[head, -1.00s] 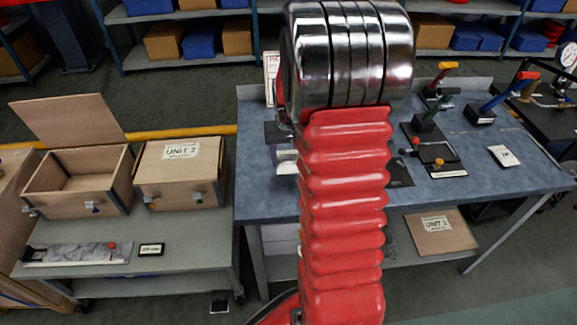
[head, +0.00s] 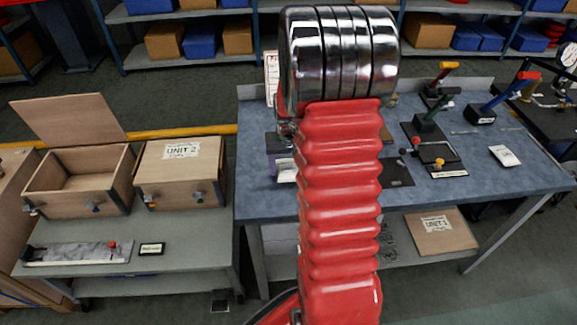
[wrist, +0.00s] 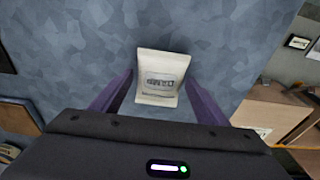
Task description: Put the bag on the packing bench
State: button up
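The bag (wrist: 160,75) is a small cream-white pouch with a dark printed label. In the wrist view it sits between the two purple fingers of my gripper (wrist: 159,82), which press close on its left and right sides. In the head view the bag (head: 286,171) shows as a pale patch just left of my red arm, below a purple finger, over the blue-grey bench (head: 255,200). My arm hides most of the gripper there. I cannot tell whether the bag touches the bench top. No sign in view names the packing bench.

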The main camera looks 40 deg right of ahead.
aim_at(289, 173)
jog(key=shift+o, duration=0.3)
notch_tip(289, 173, up, 12)
jog(key=s+a, duration=0.1)
jog(key=shift+s, duration=0.25)
dwell(0.3)
dwell(0.4)
jog(key=s+a+r+n+t, duration=0.15)
jog(key=a+r, duration=0.25)
jog(key=a, duration=0.4)
jog(key=s+a+r+n+t, duration=0.1)
jog(key=s+a+r+n, duration=0.15)
jog(key=a+r, duration=0.35)
jog(key=s+a+n+t+y, duration=0.1)
jog(key=s+a+n, duration=0.1)
jog(key=s+a, duration=0.9)
jog(key=shift+a+r+n+t, duration=0.35)
jog(key=shift+a+n, duration=0.05)
jog(key=shift+a, duration=0.75)
